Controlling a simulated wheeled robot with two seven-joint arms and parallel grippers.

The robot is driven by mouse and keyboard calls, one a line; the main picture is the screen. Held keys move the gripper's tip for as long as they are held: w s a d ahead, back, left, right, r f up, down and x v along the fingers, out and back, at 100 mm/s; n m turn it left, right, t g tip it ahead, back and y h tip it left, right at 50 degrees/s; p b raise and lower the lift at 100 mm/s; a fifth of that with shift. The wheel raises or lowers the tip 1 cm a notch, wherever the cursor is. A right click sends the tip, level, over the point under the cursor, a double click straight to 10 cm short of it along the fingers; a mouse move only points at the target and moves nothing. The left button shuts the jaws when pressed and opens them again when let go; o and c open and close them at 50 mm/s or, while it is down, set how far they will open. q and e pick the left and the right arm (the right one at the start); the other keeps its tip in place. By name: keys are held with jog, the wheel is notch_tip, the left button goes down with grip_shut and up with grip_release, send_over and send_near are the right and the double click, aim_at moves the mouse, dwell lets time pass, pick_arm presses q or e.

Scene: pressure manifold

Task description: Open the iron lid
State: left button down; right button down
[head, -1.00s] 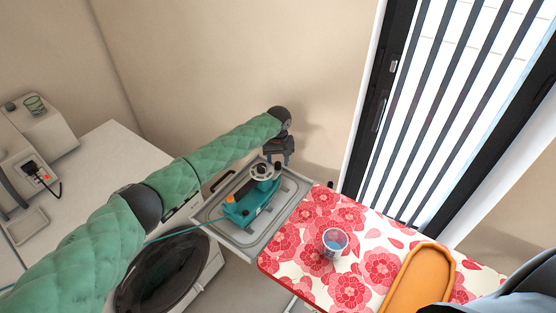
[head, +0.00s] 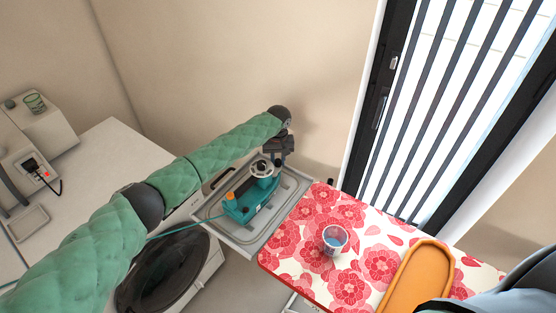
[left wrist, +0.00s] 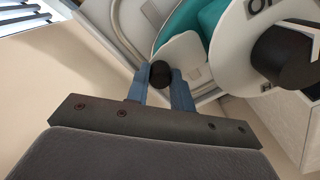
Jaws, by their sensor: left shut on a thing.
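The teal iron (head: 250,200) stands in a grey tray, with an orange part on its left end and a round white dial with a dark centre (head: 262,168) on top. My left gripper (head: 277,159) is at the right rear end of the iron, beside the dial. In the left wrist view the blue fingers (left wrist: 161,80) are shut on a small black knob (left wrist: 160,73) at the edge of a pale lid-like plate (left wrist: 182,55) on the teal body (left wrist: 205,22). How far that plate is raised cannot be told. My right gripper is out of view.
The grey tray (head: 213,228) adjoins an ironing board with a red floral cover (head: 290,262). On the cover are a clear cup (head: 335,240) and an orange tray (head: 418,275). A pale counter (head: 105,160) is at left, a wall close behind.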

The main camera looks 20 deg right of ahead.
pick_arm(q)
jog(key=m+b, duration=0.1)
jog(key=m, duration=0.2)
jog(key=shift+f+m, duration=0.1)
jog(key=shift+m, duration=0.3)
jog(key=m, duration=0.2)
jog(key=shift+m+b, duration=0.3)
jog(key=shift+b, duration=0.05)
jog(key=m+b, duration=0.1)
jog(key=m, duration=0.2)
jog(key=shift+m, duration=0.4)
jog(key=m, duration=0.3)
jog(key=shift+b, duration=0.3)
jog(key=shift+m, duration=1.5)
jog(key=c, duration=1.2)
grip_release()
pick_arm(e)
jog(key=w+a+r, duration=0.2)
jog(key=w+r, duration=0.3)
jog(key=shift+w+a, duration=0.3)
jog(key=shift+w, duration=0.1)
